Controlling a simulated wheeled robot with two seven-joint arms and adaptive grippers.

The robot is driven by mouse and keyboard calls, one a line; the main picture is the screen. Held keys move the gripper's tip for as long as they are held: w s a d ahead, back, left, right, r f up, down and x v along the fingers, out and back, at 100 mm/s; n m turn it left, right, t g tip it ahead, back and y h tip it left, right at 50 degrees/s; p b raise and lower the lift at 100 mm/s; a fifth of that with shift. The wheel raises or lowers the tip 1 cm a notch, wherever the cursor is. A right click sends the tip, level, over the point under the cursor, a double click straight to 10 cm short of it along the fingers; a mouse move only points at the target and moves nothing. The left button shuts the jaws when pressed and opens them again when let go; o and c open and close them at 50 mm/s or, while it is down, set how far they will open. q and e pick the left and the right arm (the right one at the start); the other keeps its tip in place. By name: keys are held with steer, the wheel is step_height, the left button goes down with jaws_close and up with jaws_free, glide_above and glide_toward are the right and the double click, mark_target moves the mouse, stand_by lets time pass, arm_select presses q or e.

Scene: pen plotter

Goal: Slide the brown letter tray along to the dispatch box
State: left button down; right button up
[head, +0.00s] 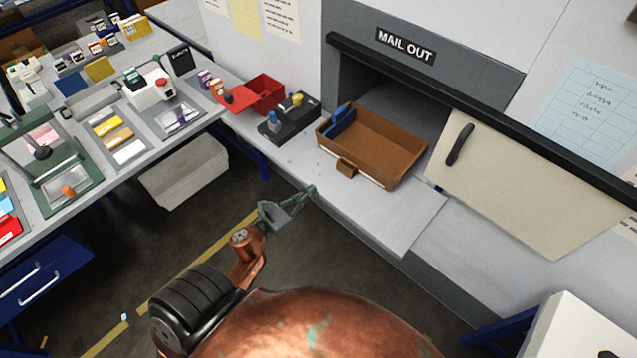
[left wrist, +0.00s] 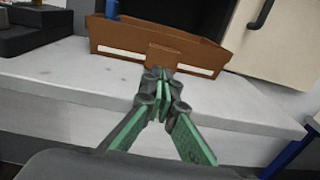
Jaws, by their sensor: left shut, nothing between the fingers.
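The brown letter tray (head: 375,150) sits on the light shelf (head: 405,222) in front of the dispatch box opening (head: 395,97), under the MAIL OUT sign. A blue item (head: 341,120) lies in its left end. A small brown block-like handle (head: 347,167) sticks out from its front. My left gripper (head: 311,190) is shut and empty, at the shelf's front edge, short of the tray. In the left wrist view the closed fingertips (left wrist: 162,80) appear just below the tray's handle (left wrist: 165,56), with the tray (left wrist: 120,38) beyond. My right gripper is not in view.
A black stand (head: 290,121) and an open red box (head: 262,95) stand left of the tray. The cream flap door (head: 535,185) hangs open at the right. The shelf is bare right of and before the tray. A cluttered workbench (head: 110,100) fills the left.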

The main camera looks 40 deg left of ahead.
arm_select(q)
steer(key=p, duration=0.2)
glide_toward(342, 165)
steer(key=w, duration=0.5)
steer(key=shift+w+d, duration=0.1)
steer(key=shift+d, duration=0.25)
steer(key=shift+w+f, duration=0.1)
steer(key=shift+w, duration=0.7)
